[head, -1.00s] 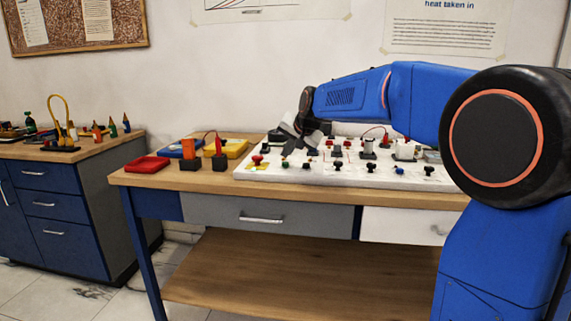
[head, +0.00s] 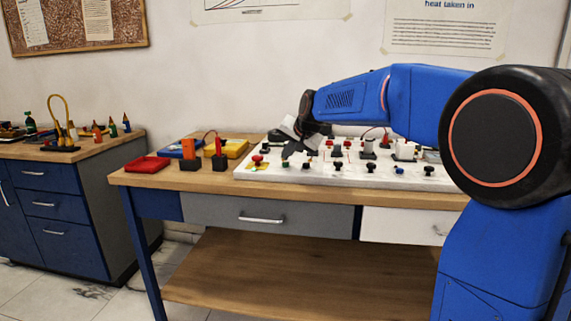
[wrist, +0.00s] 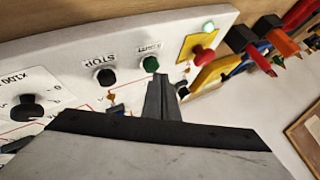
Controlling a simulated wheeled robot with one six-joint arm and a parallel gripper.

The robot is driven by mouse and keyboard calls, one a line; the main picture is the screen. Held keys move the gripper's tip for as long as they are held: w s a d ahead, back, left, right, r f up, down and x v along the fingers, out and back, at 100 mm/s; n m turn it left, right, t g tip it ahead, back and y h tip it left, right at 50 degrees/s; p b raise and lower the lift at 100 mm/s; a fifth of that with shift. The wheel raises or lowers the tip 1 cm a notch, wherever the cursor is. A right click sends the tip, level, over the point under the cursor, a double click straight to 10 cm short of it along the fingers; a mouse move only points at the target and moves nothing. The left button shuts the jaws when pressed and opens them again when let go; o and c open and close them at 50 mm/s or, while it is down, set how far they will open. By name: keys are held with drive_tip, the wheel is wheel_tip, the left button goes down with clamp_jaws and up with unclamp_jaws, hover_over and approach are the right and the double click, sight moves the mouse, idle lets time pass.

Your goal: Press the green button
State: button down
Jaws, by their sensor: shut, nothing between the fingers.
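The white panel (head: 330,178) lies on the wooden bench. Its green button (wrist: 150,64) is a round cap on a pale collar in the wrist view, beside the black knob (wrist: 105,76) labelled STOP. In the head view the green button (head: 285,163) is small and dark near the panel's front left. My gripper (wrist: 161,82) is shut and empty, its tips close to the green button. Whether they touch it cannot be told. In the head view my gripper (head: 289,152) is just above and behind the button, partly dark and hard to make out.
A red mushroom button (wrist: 203,54) on a yellow plate stands beside the green button, with a green lamp (wrist: 208,27) beyond it. A rotary knob (wrist: 27,110) is on the other side. Red (head: 147,164) and yellow trays lie left of the panel. The bench front is clear.

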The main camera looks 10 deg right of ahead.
sight(287, 169)
drive_tip(key=shift+f, duration=0.5)
idle(0.8)
drive_tip(key=shift+r, duration=0.95)
wheel_tip(287, 169, up, 5)
idle(0.8)
idle(0.4)
